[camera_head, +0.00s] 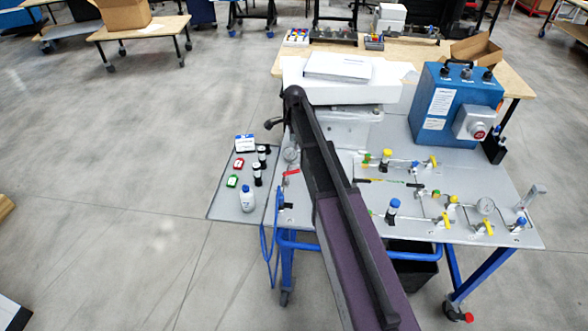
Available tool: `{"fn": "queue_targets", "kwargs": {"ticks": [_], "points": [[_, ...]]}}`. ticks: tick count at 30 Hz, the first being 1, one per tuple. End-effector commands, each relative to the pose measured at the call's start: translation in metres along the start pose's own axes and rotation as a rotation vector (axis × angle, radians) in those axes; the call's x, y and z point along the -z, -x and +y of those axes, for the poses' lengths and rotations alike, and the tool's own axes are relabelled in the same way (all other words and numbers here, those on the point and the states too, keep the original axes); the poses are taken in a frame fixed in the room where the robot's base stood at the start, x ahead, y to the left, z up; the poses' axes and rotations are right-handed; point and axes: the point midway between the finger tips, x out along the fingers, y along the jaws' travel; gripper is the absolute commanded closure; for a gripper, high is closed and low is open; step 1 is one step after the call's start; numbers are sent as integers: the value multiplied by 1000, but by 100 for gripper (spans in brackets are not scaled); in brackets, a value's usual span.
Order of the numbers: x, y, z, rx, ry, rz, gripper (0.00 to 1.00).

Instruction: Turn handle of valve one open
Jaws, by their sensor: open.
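A grey panel table (330,222) carries several valves with coloured handles. A red handle (291,172) lies beside a round gauge (290,155), just left of my arm. Yellow handles (488,226) show on the right half, with another yellow one (433,161) farther back. Labels are too small to read, so I cannot tell which valve is number one. My purple and black arm crosses the panel and hides part of it. My gripper (275,124) shows as a small black shape at the arm's far end, open, above the panel's left side. Its fingers are partly hidden and nothing shows in it.
A blue box (455,103) with a grey red-button unit stands at the back right. A white analyser (340,88) stands behind my arm. A side shelf (222,205) holds a bottle (247,199) and small vials.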

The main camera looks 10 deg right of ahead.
Motion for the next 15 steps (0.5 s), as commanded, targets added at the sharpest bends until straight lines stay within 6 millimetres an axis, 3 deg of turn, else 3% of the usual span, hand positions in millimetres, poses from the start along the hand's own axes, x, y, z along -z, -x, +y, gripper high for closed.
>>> {"fn": "queue_targets", "kwargs": {"ticks": [15], "points": [[0,-3,0,0,-2,0,43]]}}
